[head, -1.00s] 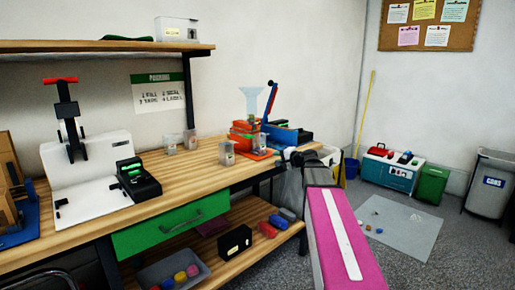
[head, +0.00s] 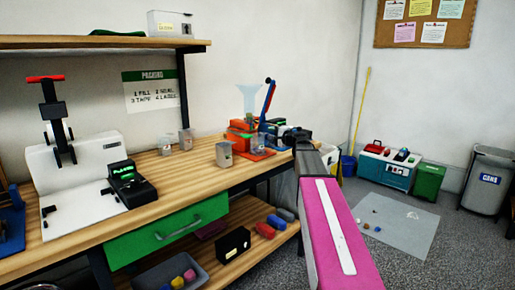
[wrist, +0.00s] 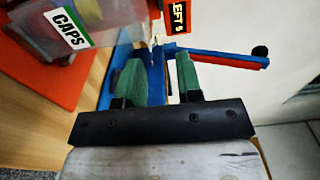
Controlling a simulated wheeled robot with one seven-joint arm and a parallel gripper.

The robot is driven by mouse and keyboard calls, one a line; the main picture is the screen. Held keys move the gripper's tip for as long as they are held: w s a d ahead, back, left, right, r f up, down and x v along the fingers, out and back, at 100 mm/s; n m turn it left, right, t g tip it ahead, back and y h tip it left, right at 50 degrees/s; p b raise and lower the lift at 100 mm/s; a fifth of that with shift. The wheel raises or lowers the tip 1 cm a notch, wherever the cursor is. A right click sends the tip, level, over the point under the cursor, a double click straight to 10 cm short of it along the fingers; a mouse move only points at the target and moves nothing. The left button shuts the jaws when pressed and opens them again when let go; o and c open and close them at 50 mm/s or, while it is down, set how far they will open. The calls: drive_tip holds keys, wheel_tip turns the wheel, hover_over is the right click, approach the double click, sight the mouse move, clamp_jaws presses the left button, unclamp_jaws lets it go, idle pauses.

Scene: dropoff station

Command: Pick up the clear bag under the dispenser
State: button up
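The orange dispenser (head: 241,130) with a clear funnel and a blue lever stands at the far right end of the workbench. A small clear item (head: 258,139), perhaps the bag, shows at its orange base, too small to tell for sure. My gripper (head: 297,136) is just right of the dispenser, at the bench's right end. In the wrist view my gripper (wrist: 158,80) has its two green fingertips apart with nothing between them. A blue part and the blue-and-red lever (wrist: 215,60) lie beyond the fingers. No clear bag can be made out there.
A clear bin labelled CAPS (wrist: 75,28) is close on the left in the wrist view, above an orange surface (wrist: 45,65). Several small clear containers (head: 224,154) stand on the bench (head: 190,178). A white press (head: 75,180) is at left.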

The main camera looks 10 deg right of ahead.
drive_tip(key=shift+f+x, duration=0.2)
drive_tip(key=shift+x, duration=1.15)
drive_tip(key=shift+f+x, duration=0.2)
drive_tip(key=shift+x, duration=1.15)
clamp_jaws()
